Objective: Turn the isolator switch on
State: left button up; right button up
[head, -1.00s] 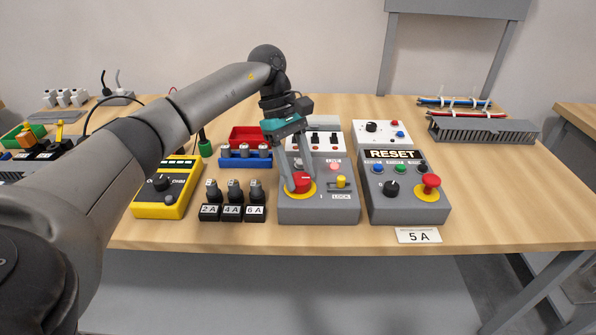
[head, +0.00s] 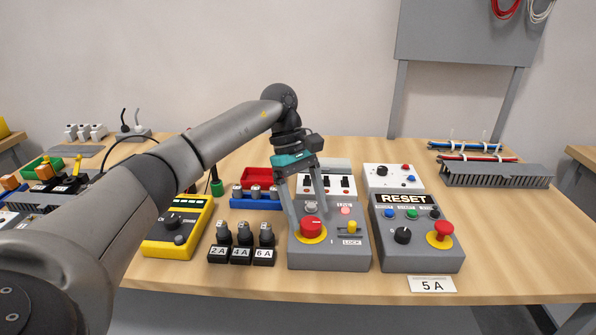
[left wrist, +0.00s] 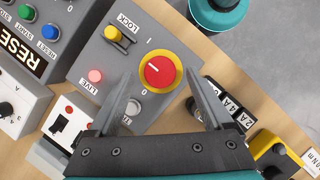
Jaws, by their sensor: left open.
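The isolator is a grey box (head: 345,258) with a red rotary knob (head: 311,227) on a yellow disc. The knob also shows in the left wrist view (left wrist: 159,71), with a small white mark on it and the labels I and 0 beside the disc. A yellow LOCK tab (head: 352,227) and a pink LIVE lamp (head: 346,210) are on the same box. My left gripper (head: 309,219) is open above the box, its fingers on either side of the knob. I cannot tell whether they touch it. My right gripper is not in view.
A grey RESET box (head: 417,258) with a red button stands right of the isolator. Black fuse holders (head: 240,255) and a yellow meter (head: 177,232) stand to the left. A white-topped panel (head: 392,177) is behind.

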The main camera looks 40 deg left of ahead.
pick_arm(q)
jog(key=p+v, duration=0.2)
jog(key=v, duration=1.1)
jog(key=shift+a+r, duration=0.15)
jog(key=shift+r, duration=0.05)
